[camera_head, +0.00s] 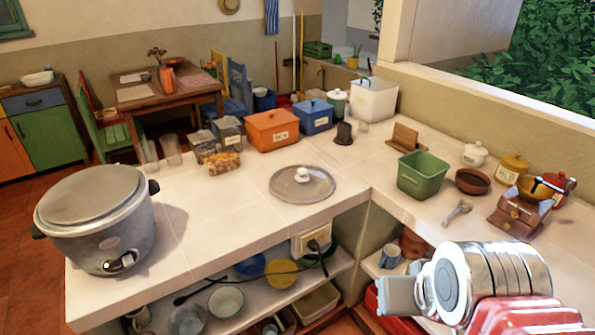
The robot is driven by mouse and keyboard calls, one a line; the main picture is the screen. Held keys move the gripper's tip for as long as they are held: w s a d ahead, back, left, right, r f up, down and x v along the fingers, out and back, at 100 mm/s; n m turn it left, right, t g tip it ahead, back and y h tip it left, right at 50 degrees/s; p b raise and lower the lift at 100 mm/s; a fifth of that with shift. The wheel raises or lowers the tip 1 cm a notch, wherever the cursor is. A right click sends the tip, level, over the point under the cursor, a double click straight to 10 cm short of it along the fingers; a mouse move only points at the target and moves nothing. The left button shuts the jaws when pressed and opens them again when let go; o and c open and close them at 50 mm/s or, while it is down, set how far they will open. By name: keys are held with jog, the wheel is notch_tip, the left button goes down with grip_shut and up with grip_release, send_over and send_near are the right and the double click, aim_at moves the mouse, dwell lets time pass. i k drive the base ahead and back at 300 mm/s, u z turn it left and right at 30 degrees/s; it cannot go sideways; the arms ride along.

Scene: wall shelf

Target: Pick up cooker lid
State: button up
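A round, flat lid (285,186) with a white knob (302,174) lies on the white tiled counter, knob up, near the counter's inner corner. A large grey cooker (105,235) stands at the counter's left end, with a grey round top (90,195) on it. My gripper (398,295) is at the lower right, in front of the counter, to the right of and well apart from the lid. Its grey end block points left. I cannot make out separate fingers or a gap, and I see nothing held in it.
Behind the lid stand an orange box (272,130), a blue box (313,117) and jars. A green bin (422,174) and a wooden grinder (518,212) stand on the right counter. A socket with a cord (312,240) sits below the lid. Counter between cooker and lid is clear.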

aim_at(295, 183)
jog(key=u, duration=0.1)
jog(key=i, duration=1.1)
jog(key=u, duration=1.6)
